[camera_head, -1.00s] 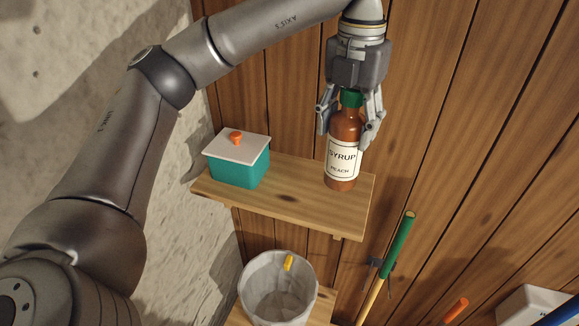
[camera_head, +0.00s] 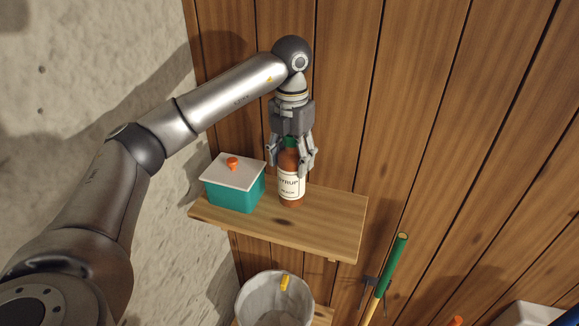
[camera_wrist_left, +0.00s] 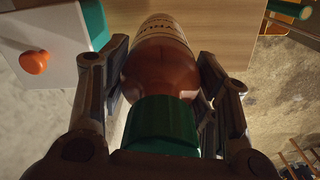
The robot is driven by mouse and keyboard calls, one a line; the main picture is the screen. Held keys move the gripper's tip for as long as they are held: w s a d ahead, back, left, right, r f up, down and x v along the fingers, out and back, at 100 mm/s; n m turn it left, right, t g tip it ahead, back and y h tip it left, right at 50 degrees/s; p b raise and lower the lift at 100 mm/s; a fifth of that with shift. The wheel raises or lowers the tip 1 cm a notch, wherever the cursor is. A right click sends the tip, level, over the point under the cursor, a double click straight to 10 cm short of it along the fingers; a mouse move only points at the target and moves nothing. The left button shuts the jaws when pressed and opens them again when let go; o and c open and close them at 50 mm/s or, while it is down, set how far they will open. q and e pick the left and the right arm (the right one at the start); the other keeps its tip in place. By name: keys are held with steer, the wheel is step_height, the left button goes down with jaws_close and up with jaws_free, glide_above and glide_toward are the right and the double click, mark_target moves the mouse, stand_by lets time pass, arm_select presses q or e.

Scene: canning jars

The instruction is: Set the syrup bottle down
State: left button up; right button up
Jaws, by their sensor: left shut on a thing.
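The syrup bottle (camera_head: 291,188) is brown with a green cap and a white label reading SYRUP. It is upright at the wooden shelf (camera_head: 335,222), right of a teal box. Its base looks to be at the shelf board; I cannot tell for certain whether it touches. My left gripper (camera_head: 291,165) comes from above and is shut on the bottle's upper part, a finger on each side. In the left wrist view the bottle (camera_wrist_left: 160,70) lies between the fingers, cap nearest the camera. My right gripper is not in view.
The teal box (camera_head: 235,190) with a white lid and orange knob stands close left of the bottle. The shelf's right part is bare. Below are a grey bin (camera_head: 272,300) and a green-handled pole (camera_head: 391,262). A plank wall is behind.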

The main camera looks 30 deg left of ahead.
mark_target(289, 171)
arm_select(q)
steer(key=f, duration=0.1)
steer(key=f+p, duration=0.1)
steer(key=f, duration=0.1)
steer(key=shift+a+f, duration=0.2)
steer(key=shift+a, duration=0.15)
steer(key=shift+w+f, duration=0.1)
steer(key=shift+f, duration=0.25)
steer(key=o, duration=1.6)
steer(key=shift+c, duration=0.2)
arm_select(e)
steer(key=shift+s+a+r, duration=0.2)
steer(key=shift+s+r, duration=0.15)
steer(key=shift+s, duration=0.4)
arm_select(q)
steer(key=shift+r, duration=0.1)
